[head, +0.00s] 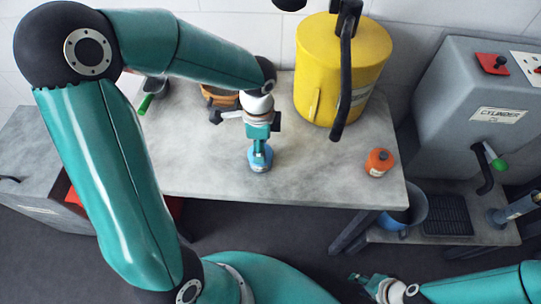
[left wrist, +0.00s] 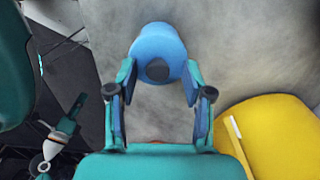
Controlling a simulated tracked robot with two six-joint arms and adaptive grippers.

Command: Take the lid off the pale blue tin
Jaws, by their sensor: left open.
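The pale blue tin (head: 260,164) stands on the grey table near its front edge. My left gripper (head: 260,148) points down directly over it and hides part of its top. In the left wrist view the tin (left wrist: 157,40) lies between and just beyond the spread fingertips of the left gripper (left wrist: 158,78). A dark round spot, perhaps the lid's knob (left wrist: 157,70), shows on its top. I cannot tell whether the fingers touch the tin. My right gripper (head: 366,286) is low at the bottom right, away from the table; its opening is too small to judge.
A large yellow container (head: 325,70) stands at the table's back right. An orange canister (head: 379,162) is near the right front corner. An orange-brown bowl (head: 218,96) sits behind my left gripper. A grey cylinder machine (head: 480,100) stands right. The table's left front (head: 190,170) is clear.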

